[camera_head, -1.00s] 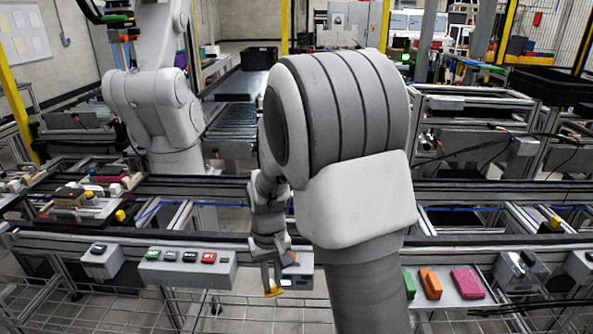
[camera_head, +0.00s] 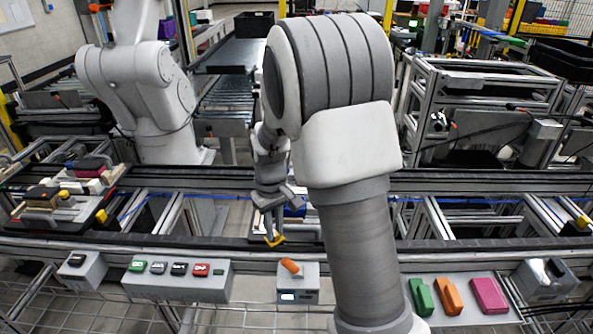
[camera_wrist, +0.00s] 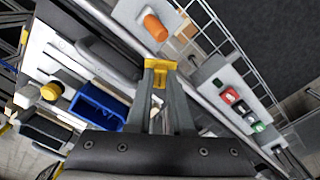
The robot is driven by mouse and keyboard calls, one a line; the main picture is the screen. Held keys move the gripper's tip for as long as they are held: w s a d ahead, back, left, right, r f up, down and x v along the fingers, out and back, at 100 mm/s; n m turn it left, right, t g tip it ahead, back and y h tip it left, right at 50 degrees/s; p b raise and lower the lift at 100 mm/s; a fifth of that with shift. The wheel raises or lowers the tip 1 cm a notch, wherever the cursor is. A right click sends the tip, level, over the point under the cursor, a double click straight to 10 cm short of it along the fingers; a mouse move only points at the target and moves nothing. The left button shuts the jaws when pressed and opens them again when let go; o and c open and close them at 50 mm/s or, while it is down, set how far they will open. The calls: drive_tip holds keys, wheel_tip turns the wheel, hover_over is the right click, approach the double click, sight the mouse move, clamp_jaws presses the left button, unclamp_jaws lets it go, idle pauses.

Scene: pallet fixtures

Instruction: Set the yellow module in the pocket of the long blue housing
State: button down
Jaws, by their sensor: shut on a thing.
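The yellow module (camera_wrist: 160,66) is pinched between the fingertips of my gripper (camera_wrist: 160,72) in the wrist view. In the head view, my gripper (camera_head: 274,236) points down near the front rail, with the yellow module (camera_head: 275,241) at its tips. The blue housing (camera_wrist: 98,105) is an open, box-like piece on a light fixture, to the left of my fingers in the wrist view and apart from the module. In the head view only a blue bit of it (camera_head: 297,209) shows beside my arm; the rest is hidden.
A grey box with an orange knob (camera_head: 291,267) stands on the front edge below my gripper. A button panel (camera_head: 178,276) is to its left. Green, orange and pink blocks (camera_head: 449,296) lie at right. A yellow knob (camera_wrist: 52,91) stands beside the housing.

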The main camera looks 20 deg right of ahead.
drive_tip(key=w+d+r+n+p, duration=0.5)
drive_tip(key=w+d+n+p, duration=0.1)
drive_tip(key=w+d+n, duration=0.45)
drive_tip(key=shift+w+a+f+b, duration=0.15)
drive_tip(key=shift+f+b, duration=0.9)
drive_tip(key=shift+f, duration=0.55)
drive_tip(key=shift+w+a+f+b, duration=0.1)
drive_tip(key=shift+f+b, duration=0.9)
drive_tip(key=shift+f, duration=0.55)
drive_tip(key=shift+s+f+b, duration=0.1)
drive_tip(key=shift+f+b, duration=0.45)
drive_tip(key=shift+f, duration=0.2)
drive_tip(key=c, duration=1.1)
unclamp_jaws()
drive_tip(key=shift+c, duration=0.2)
drive_tip(key=shift+r, duration=0.15)
drive_tip(key=shift+r+p, duration=0.85)
drive_tip(key=shift+r, duration=0.3)
